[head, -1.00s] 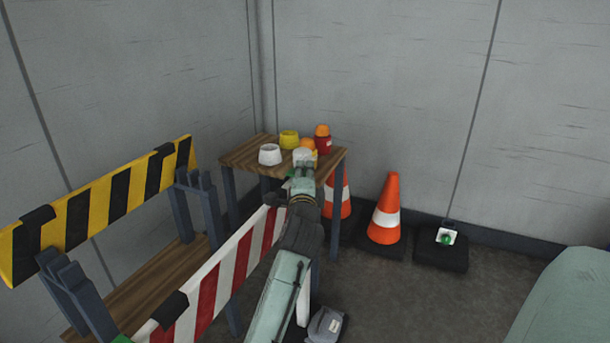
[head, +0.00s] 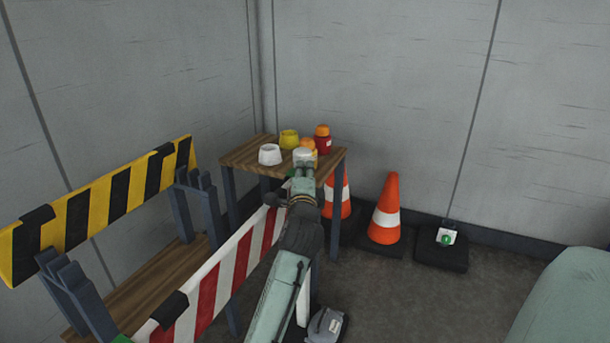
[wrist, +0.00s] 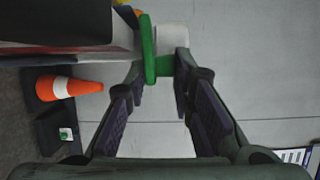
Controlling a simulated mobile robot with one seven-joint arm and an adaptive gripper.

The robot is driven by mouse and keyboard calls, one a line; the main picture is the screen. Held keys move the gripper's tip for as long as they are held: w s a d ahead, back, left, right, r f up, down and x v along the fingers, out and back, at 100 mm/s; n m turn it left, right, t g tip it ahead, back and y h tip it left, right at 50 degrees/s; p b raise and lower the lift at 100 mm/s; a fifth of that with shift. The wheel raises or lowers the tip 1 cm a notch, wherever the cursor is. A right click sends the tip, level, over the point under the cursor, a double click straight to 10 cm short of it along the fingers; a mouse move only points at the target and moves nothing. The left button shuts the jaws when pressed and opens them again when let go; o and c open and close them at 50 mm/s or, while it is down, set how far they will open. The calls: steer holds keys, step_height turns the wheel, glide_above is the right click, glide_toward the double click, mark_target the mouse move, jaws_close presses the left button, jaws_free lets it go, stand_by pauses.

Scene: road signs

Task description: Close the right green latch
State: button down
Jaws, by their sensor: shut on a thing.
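The right green latch (wrist: 149,50) shows in the wrist view at the end of the red-and-white barrier board (head: 232,267). My gripper (wrist: 160,75) has its two dark fingers on either side of the latch's green part, shut on it. In the head view my arm and gripper (head: 302,180) reach to the board's far end, in front of the wooden table, and hide most of this latch. Another green piece (head: 122,340) shows at the bottom edge, at the board's near end.
A wooden table (head: 240,158) with jars and white cups stands behind my gripper. Orange cones (head: 385,212) and a dark base with a green-marked item (head: 447,237) stand to the right. A yellow-and-black board (head: 95,210) is at the left.

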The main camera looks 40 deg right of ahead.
steer(key=shift+r, duration=0.15)
stand_by(0.6)
steer(key=c, duration=1.6)
jaws_free()
steer(key=shift+o, duration=0.2)
steer(key=v, duration=1.2)
